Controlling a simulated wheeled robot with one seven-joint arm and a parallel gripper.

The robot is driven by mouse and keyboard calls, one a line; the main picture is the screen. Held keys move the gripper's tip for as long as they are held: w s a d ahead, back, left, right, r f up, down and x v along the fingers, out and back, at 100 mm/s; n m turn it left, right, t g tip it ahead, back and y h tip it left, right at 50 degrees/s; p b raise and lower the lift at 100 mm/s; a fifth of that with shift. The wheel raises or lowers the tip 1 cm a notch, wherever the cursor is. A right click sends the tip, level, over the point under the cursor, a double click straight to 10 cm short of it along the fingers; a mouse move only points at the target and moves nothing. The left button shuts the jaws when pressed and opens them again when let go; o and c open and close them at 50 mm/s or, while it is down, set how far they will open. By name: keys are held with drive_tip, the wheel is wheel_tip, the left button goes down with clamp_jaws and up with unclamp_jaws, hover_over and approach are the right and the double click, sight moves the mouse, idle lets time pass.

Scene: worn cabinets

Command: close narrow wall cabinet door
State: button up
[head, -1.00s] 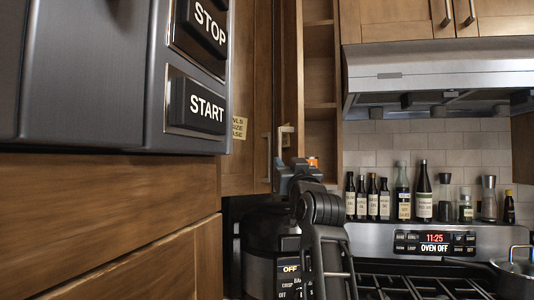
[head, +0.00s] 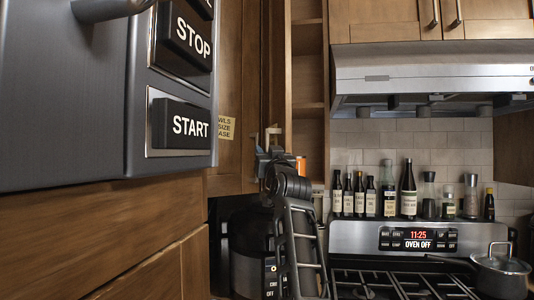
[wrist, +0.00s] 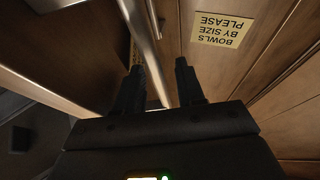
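The narrow wall cabinet (head: 306,92) stands open beside the range hood, with its bare shelves showing. Its wooden door (head: 274,62) juts out toward me and shows nearly edge-on. My gripper (head: 268,150) is raised at the lower end of this door, beside the handles there. In the wrist view, my gripper's two dark fingers (wrist: 158,76) are apart. A long metal bar handle (wrist: 143,40) runs down between them. I cannot tell whether either finger touches it, or which door it belongs to.
A wooden cabinet door with a yellow note (head: 226,128) is left of the narrow door. A dark appliance with START and STOP buttons (head: 180,125) fills the near left. Bottles (head: 388,190), the stove (head: 400,280) and a pot (head: 500,268) are at right, below the hood (head: 430,75).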

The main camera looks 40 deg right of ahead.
drive_tip(key=shift+c, duration=0.3)
clamp_jaws()
drive_tip(key=shift+s+d+f, duration=0.1)
drive_tip(key=shift+d, duration=0.05)
